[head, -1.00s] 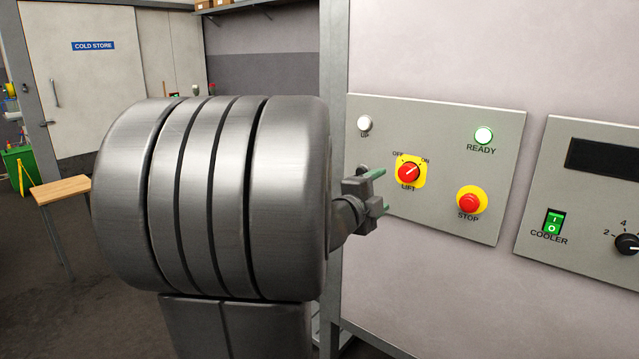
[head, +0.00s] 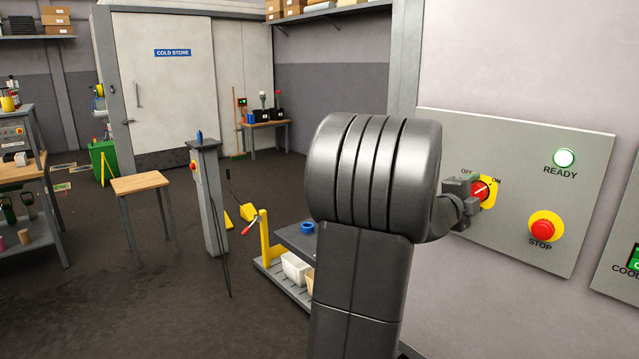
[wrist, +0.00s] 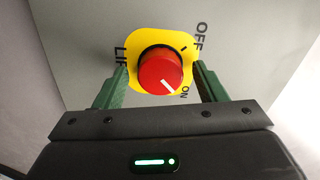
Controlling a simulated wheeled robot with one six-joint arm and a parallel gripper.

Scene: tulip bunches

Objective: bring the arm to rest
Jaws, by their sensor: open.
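My gripper (head: 470,192) is at the grey lift panel (head: 520,248) on the wall, in front of the red LIFT knob (head: 481,190) on its yellow plate. In the wrist view its two green fingers (wrist: 160,78) are open, one on each side of the red knob (wrist: 158,72). I cannot tell whether they touch it. The knob's white mark points toward ON. In the head view my gripper hides part of the knob and its label.
The READY lamp (head: 563,158) is lit green. A red STOP button (head: 542,230) sits right of the knob. A grey post (head: 209,205), a wooden table (head: 140,183) and a yellow-posted lift cart (head: 265,240) stand left of my arm. Open floor lies beyond.

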